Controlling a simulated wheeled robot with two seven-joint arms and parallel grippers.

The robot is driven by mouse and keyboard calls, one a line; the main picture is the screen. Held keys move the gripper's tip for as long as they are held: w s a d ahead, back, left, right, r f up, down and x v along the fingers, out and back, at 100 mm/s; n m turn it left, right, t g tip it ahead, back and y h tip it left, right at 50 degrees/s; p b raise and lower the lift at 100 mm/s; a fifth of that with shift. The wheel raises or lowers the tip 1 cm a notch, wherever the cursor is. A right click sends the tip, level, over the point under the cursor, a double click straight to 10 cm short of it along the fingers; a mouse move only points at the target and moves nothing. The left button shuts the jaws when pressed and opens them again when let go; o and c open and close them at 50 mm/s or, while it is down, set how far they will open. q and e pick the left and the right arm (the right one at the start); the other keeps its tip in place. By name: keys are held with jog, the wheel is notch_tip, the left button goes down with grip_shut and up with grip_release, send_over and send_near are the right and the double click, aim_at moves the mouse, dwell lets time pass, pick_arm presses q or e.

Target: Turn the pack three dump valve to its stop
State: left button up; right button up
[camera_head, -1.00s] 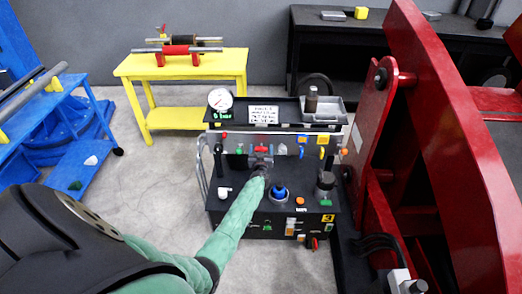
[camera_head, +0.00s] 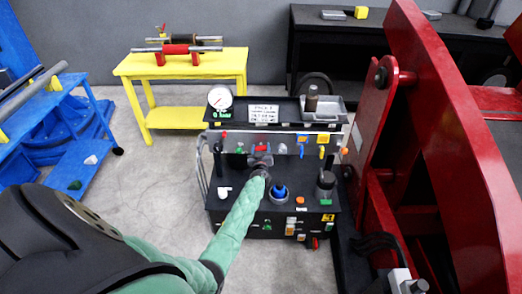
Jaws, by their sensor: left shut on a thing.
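The pack (camera_head: 238,197) is a black hydraulic unit in the middle of the camera_head view, with a yellow label bearing a 3 on its front. The dump valve's red handle (camera_head: 260,149) shows at the pack's back panel, just beyond my left gripper (camera_head: 260,161). My left gripper, at the end of a green-sleeved arm, is shut on the valve handle and hides part of it. A round white gauge (camera_head: 220,98) stands at the pack's back left; the green figure under it seems to read 0 bar. My right gripper is out of view.
A blue-topped knob (camera_head: 279,192) and a dark cylinder (camera_head: 325,183) stand right of my gripper. A large red positioner frame (camera_head: 440,110) closes off the right. A yellow bench (camera_head: 185,64) stands behind, and a blue bench (camera_head: 40,110) at left. Grey floor is free left of the pack.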

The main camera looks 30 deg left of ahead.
pick_arm(q)
jog(key=shift+f+n, duration=0.1)
jog(key=shift+n, duration=0.9)
jog(key=n+b, duration=0.1)
jog(key=n, duration=0.1)
jog(key=shift+n+b, duration=0.3)
jog(key=n+b, duration=0.4)
jog(key=n, duration=0.6)
jog(key=shift+n+b, duration=0.4)
jog(key=shift+n, duration=0.1)
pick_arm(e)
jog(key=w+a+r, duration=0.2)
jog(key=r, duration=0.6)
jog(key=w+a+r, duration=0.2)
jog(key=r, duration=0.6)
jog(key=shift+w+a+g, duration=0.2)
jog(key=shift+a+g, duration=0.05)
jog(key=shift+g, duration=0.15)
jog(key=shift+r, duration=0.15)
pick_arm(q)
jog(key=o, duration=1)
jog(key=shift+a, duration=0.1)
jog(key=shift+s, duration=0.1)
